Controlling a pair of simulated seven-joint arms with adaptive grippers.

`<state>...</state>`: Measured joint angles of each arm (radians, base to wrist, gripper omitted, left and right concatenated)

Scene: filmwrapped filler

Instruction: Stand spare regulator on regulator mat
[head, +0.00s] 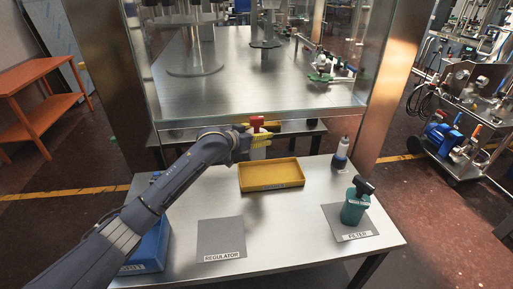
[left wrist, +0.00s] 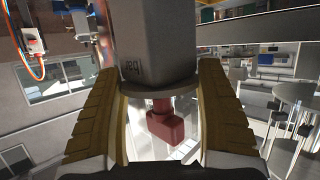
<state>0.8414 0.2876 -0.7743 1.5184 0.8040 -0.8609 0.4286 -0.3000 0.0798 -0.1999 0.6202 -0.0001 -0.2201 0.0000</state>
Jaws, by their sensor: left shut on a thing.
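The spare regulator has a red knob (head: 257,121) on top in the head view. In the left wrist view it shows as a grey body (left wrist: 158,45) with upside-down lettering and a red knob (left wrist: 165,122). My left gripper (head: 260,141) is shut on it, with yellow ribbed pads on both sides, at the back edge of the yellow tray. The regulator looks upright in the head view; its lower part is hard to make out. The regulator mat (head: 221,236), a grey labelled square, lies bare at the front of the table. My right gripper is not in view.
The yellow tray (head: 272,187) looks empty. A teal filter (head: 353,211) with a black top stands on the filter mat (head: 338,228) at right. A white-and-dark bottle (head: 341,156) stands behind it. A blue bin (head: 152,251) is at left, partly behind my arm. A glass-sided enclosure rises behind the table.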

